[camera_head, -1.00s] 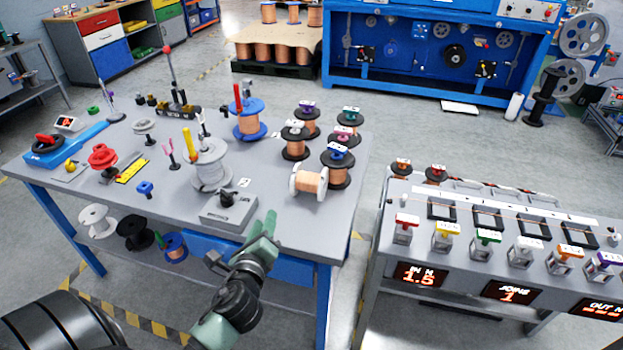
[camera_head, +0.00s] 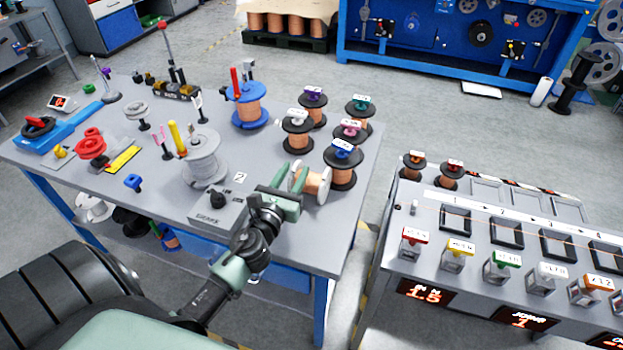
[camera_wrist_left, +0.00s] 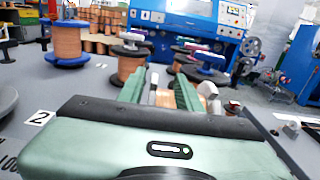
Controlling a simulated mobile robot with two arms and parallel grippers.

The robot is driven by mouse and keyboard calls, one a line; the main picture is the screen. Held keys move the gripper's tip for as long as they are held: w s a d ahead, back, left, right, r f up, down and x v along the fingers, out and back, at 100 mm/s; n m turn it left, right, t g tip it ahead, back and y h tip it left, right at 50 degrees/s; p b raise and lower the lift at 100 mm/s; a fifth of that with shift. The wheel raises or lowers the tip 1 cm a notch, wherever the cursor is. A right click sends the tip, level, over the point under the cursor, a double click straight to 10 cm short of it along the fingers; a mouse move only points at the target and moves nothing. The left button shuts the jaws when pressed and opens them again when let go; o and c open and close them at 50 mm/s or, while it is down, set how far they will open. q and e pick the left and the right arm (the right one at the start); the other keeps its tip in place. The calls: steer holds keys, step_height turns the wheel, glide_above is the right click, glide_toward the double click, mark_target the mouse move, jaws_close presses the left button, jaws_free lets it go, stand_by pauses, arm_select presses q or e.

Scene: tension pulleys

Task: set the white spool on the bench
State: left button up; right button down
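The white spool (camera_head: 318,184), with white flanges and copper wire, lies on its side near the right front edge of the grey bench (camera_head: 262,222). My left gripper (camera_head: 288,187) is at its left end, with the fingers pointing away toward the back. In the left wrist view the fingers (camera_wrist_left: 161,90) stand apart, and part of the white spool (camera_wrist_left: 165,98) shows between and beyond them. The right finger hides part of it. I cannot tell whether either finger touches it. My right gripper is out of view.
Several black-flanged copper spools (camera_head: 297,135) stand upright just behind the white spool. A grey spool (camera_head: 203,160) and a grey scale box (camera_head: 217,211) are to the left. A second bench (camera_head: 430,230) with displays stands to the right, across a gap.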

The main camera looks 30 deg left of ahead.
mark_target(296, 164)
arm_select(q)
steer(key=x, duration=0.4)
steer(key=shift+w+a, duration=0.3)
steer(key=shift+a, duration=0.15)
steer(key=shift+w+a, duration=0.1)
steer(key=shift+w, duration=0.45)
steer(key=shift+s, duration=0.1)
jaws_close()
stand_by(0.4)
